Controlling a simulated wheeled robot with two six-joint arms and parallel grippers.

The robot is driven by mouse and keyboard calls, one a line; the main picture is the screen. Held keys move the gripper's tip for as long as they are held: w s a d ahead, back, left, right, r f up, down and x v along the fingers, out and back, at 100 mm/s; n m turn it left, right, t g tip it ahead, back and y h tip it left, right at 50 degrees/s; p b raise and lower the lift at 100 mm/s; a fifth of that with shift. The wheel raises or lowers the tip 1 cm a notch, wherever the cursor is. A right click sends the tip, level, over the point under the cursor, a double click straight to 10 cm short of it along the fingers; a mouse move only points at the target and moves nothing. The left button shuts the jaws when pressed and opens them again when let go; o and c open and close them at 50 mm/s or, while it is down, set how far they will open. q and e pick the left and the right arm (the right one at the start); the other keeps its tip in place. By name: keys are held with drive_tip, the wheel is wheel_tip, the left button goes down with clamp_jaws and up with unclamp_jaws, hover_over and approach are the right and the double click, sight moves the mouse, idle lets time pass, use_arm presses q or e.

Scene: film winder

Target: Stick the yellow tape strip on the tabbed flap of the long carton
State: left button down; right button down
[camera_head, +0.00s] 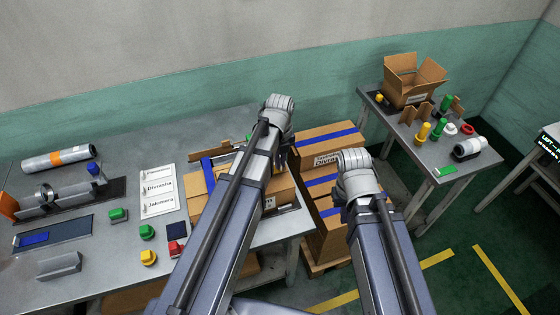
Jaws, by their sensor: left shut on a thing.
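A long brown carton (197,187) lies on the grey table, largely hidden behind my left arm. Raised cardboard and a blue piece show at its left end. I cannot single out its tabbed flap. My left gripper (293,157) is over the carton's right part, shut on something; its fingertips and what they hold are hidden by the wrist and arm. I cannot make out the yellow tape strip. My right gripper (339,192) is right of the carton, near the stacked boxes, mostly hidden behind its wrist; I cannot tell whether it is open.
Taped boxes (330,137) are stacked behind and right of the table. A labelled white sheet (158,190), coloured blocks (147,232) and a silver roll (58,158) lie on the left. A side table (400,127) holds an open box (408,85).

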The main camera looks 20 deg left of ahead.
use_arm(q)
drive_tip(key=shift+f+b, duration=0.65)
idle(0.5)
drive_tip(key=c, duration=0.9)
unclamp_jaws()
drive_tip(key=o, duration=0.5)
drive_tip(key=shift+o, duration=0.2)
drive_tip(key=shift+r, duration=0.1)
wheel_tip(320, 180, up, 7)
drive_tip(key=p, duration=0.7)
